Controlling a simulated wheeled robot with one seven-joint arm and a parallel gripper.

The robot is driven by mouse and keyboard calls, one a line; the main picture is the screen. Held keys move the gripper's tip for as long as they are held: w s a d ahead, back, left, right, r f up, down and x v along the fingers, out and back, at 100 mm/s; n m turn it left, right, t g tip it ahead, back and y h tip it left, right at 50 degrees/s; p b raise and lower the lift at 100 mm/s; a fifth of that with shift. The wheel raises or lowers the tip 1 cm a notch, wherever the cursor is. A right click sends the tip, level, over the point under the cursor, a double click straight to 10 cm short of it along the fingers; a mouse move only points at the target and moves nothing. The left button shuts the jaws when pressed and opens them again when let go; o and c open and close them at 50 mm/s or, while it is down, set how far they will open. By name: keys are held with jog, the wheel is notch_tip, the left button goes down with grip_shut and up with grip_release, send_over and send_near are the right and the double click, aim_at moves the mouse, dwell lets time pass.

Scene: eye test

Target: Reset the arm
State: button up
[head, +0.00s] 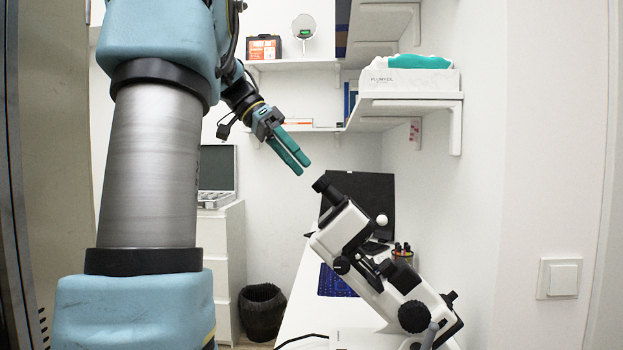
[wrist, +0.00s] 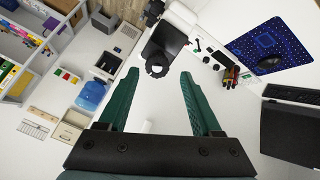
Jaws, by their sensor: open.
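My gripper (head: 289,153) has two green fingers and hangs in the air left of and above the microscope's eyepiece in the head view. In the wrist view my gripper (wrist: 158,95) is open, with nothing between its fingers. My blue and metal arm fills the left of the head view. The white and black microscope (head: 345,229) stands on a white table (head: 300,318). In the wrist view the microscope (wrist: 168,38) lies beyond the fingertips.
A black laptop (head: 372,193), a blue mat (head: 335,281) and a pen holder (head: 403,252) are near the microscope. Wall shelves (head: 405,102) jut out at upper right, one bearing a white box (head: 407,80). A black bin (head: 262,310) stands by a white drawer cabinet (head: 228,250).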

jog(key=shift+v, duration=0.9)
notch_tip(320, 180, down, 14)
jog(key=s+a+n+t+y+p, duration=0.1)
jog(key=s+n+y+p, duration=0.25)
jog(key=n, duration=0.45)
jog(key=s+a+f+n+t+y+p, duration=0.1)
jog(key=s+a+f+n+y+p, duration=0.1)
jog(key=s+f, duration=0.3)
jog(key=s+a+f+n+t+y+p, duration=0.1)
jog(key=s+a+f+n+y+p, duration=0.1)
jog(key=s+f, duration=0.4)
notch_tip(320, 180, down, 2)
jog(key=shift+f+n, duration=0.1)
jog(key=shift+n, duration=0.4)
jog(key=shift+y, duration=0.25)
jog(key=shift+c, duration=0.4)
